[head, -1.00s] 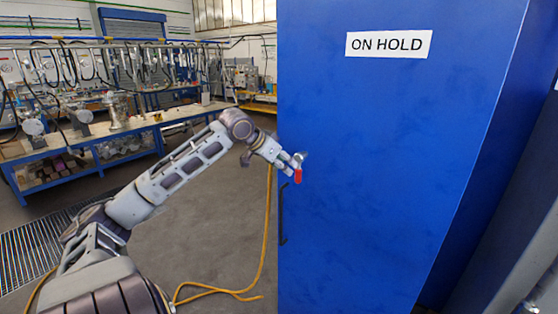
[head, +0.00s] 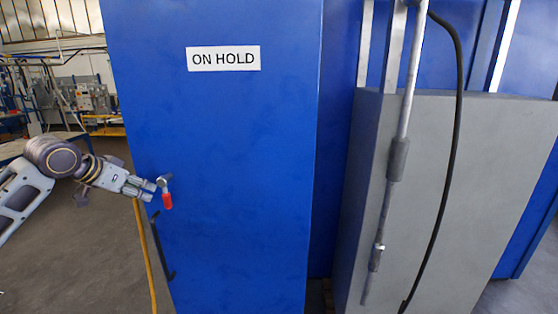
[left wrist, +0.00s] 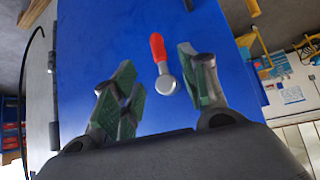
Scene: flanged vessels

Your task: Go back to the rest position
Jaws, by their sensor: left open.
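My left gripper (head: 150,190) comes in from the left in the head view, close to the front of the blue cabinet (head: 235,130). Its jaws are open and empty. A small latch with a red handle (head: 167,200) on the cabinet door is just right of the fingertips. In the left wrist view the red handle (left wrist: 158,47) shows beyond and between the spread green-padded fingers of my left gripper (left wrist: 165,95), apart from them. My right gripper is in neither view.
The cabinet has an "ON HOLD" sign (head: 223,58) and a black pull handle (head: 162,250). A grey cabinet (head: 460,190) with a pipe and black cable stands to the right. A yellow hose (head: 146,265) hangs down at the left. Workbenches stand at the far left.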

